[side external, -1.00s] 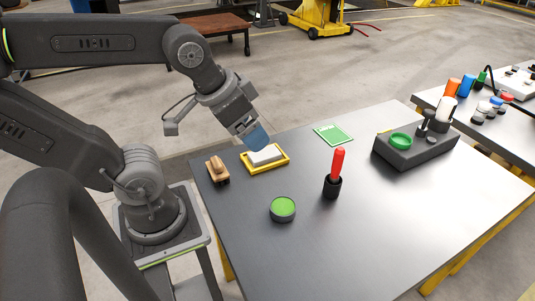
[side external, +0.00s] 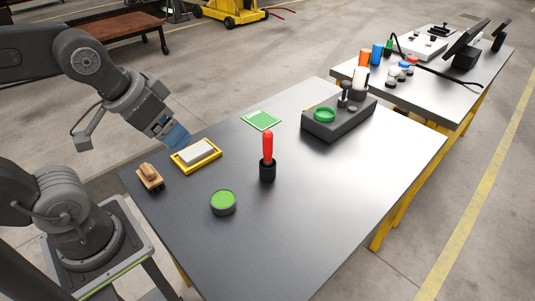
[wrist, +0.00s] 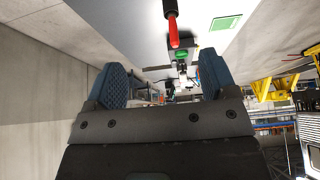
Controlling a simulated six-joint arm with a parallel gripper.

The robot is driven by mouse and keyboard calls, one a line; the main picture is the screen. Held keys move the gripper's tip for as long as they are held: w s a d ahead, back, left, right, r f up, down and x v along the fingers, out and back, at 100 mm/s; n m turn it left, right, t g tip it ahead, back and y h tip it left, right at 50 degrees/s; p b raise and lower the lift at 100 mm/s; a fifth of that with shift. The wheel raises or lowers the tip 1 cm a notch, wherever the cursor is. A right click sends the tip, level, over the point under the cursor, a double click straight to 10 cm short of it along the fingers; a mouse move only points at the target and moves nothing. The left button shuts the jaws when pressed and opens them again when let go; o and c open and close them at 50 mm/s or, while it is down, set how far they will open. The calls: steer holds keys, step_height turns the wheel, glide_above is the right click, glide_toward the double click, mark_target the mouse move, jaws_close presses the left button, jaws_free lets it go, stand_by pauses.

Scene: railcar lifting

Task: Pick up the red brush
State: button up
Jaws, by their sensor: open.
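The red brush (side external: 267,147) stands upright on the table, its red handle on top and its black lower part down. In the wrist view the red handle (wrist: 173,32) shows at the top, beyond my fingers, with the black part (wrist: 170,8) cut by the frame's edge. My gripper (side external: 177,136) is left of the brush and apart from it, near the yellow tray. In the wrist view my gripper (wrist: 162,80) has its two blue fingers spread with nothing between them.
A yellow tray (side external: 178,164) with a white block, a wooden-handled brush (side external: 150,177), a round green-topped tin (side external: 223,202) and a green card (side external: 261,120) lie around. A dark holder (side external: 335,130) stands at the back. The table's front right is clear.

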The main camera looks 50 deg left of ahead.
steer(key=c, duration=0.4)
steer(key=m+g+y, duration=0.2)
steer(key=m+g, duration=0.3)
steer(key=m, duration=1.8)
glide_above(268, 132)
steer(key=d, duration=0.1)
step_height(268, 132, down, 5)
steer(key=shift+n, duration=0.3)
steer(key=f, duration=0.4)
steer(key=a+f, duration=0.1)
steer(key=f, duration=0.8)
steer(key=shift+w+a, duration=0.1)
steer(key=shift+a, duration=0.15)
